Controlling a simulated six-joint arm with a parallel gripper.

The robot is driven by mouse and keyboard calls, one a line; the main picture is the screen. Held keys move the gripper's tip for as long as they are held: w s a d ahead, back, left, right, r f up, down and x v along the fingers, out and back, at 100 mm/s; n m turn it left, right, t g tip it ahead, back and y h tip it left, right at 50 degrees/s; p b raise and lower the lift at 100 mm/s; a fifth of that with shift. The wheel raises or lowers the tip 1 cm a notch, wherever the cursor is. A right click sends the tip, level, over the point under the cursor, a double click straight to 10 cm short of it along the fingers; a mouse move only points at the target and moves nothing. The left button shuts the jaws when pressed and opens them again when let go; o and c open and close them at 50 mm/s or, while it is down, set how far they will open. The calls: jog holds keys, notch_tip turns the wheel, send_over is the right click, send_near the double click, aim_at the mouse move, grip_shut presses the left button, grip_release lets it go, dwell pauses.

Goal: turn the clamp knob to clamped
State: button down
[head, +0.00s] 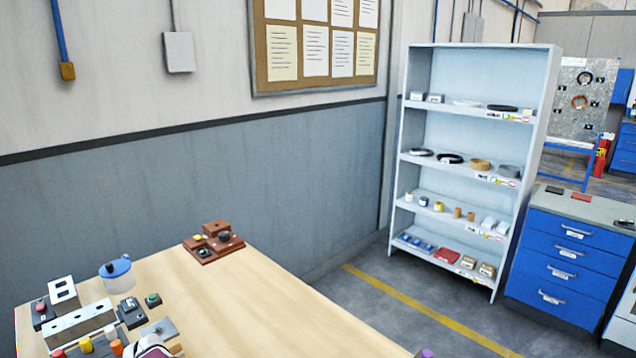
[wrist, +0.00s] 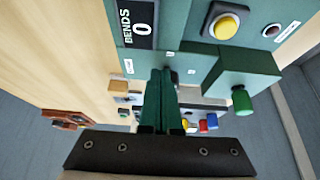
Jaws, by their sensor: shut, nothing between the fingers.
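In the wrist view a green machine panel fills the top, with a display (wrist: 140,22) reading "BENDS 0". A green knob (wrist: 241,100) sticks out of a green block (wrist: 232,72) at the right; I cannot read a label that shows whether it is the clamp knob or its setting. My gripper (wrist: 162,74) is shut and empty, its fingers pointing up the picture toward the panel's lower edge. The green knob is to the right of the fingers, apart from them. In the head view I cannot make out the gripper or the machine.
A yellow button (wrist: 226,26) sits on the panel above the green block. In the head view the wooden table (head: 262,312) holds a brown fixture (head: 212,243), a blue-lidded jar (head: 117,276) and a grey block with holes (head: 78,326). The table's right part is clear. A shelf (head: 408,130) stands beyond.

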jog(key=shift+s+d, duration=0.1)
jog(key=shift+d, duration=0.1)
jog(key=shift+d+r, duration=0.1)
jog(key=shift+r, duration=0.05)
notch_tip(320, 180, up, 6)
jog(key=shift+f, duration=0.15)
jog(key=f, duration=0.2)
jog(key=s+a+f, duration=0.1)
jog(key=f, duration=0.1)
jog(key=s+a+f, duration=0.1)
jog(key=f, duration=0.1)
dwell(0.4)
jog(key=shift+w+a, duration=0.2)
jog(key=shift+w, duration=0.15)
dwell(0.4)
